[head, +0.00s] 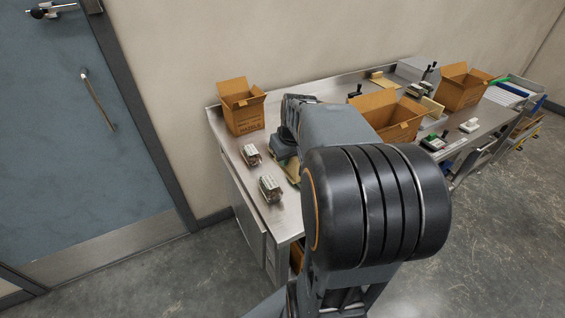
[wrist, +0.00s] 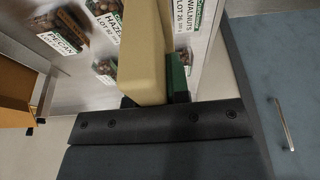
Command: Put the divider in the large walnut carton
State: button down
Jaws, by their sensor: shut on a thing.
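My gripper (wrist: 150,100) is shut on a tan, flat-sided divider (wrist: 142,48) that stands out from the jaws in the wrist view. A dark green piece (wrist: 178,80) shows right beside it. In the head view my gripper (head: 285,152) is over the left part of the bench, partly hidden by my arm, with a tan edge of the divider (head: 292,169) below it. Three open brown cartons stand on the bench: left (head: 243,117), middle (head: 402,131) and right (head: 455,95). The left one's print seems to read hazels; I cannot tell which is walnut.
Clamshell trays of nuts (head: 270,189) lie on the left of the steel bench (head: 285,220). The wrist view shows labels for pecan (wrist: 60,40), hazel and walnuts (wrist: 182,20). Small tools and a white item (head: 469,126) lie to the right. A wall backs the bench.

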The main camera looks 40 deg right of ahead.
jog(key=w+d+f, duration=0.1)
jog(key=w+f, duration=0.1)
jog(key=w, duration=0.1)
jog(key=w+d+f+p, duration=0.1)
jog(key=w+f, duration=0.2)
jog(key=w, duration=0.1)
jog(key=w+d+f, duration=0.1)
jog(key=w+f, duration=0.2)
jog(key=w, duration=0.1)
jog(key=shift+f, duration=0.2)
jog(key=shift+w+f, duration=0.15)
jog(key=shift+f, duration=1.7)
jog(key=shift+f, duration=0.15)
jog(key=c, duration=1.1)
grip_release()
